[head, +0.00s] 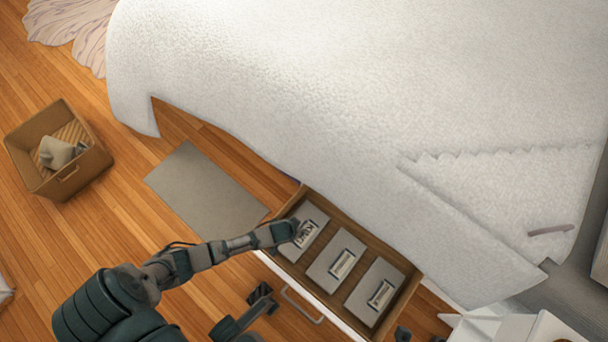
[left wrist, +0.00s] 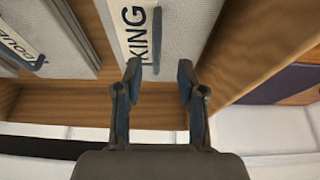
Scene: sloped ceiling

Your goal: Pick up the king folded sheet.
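The king folded sheet (head: 314,216) is light grey with a label reading KING and lies at the left end of an open drawer (head: 413,292). In the left wrist view the king folded sheet (left wrist: 185,30) and its label are just beyond my fingertips. My left gripper (head: 296,229) reaches over the drawer's left end in the head view. In the left wrist view my left gripper (left wrist: 160,72) is open, with nothing between its fingers. Whether a fingertip touches the sheet is unclear. Dark parts at the bottom edge of the head view may be my right gripper; its state cannot be seen.
Two more labelled folded sheets, a middle one (head: 338,268) and a right one (head: 375,294), share the drawer. The bed (head: 350,90) overhangs its back edge. A handle (head: 302,306) is on the drawer front. A basket (head: 30,177) and a grey mat (head: 203,188) are on the floor.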

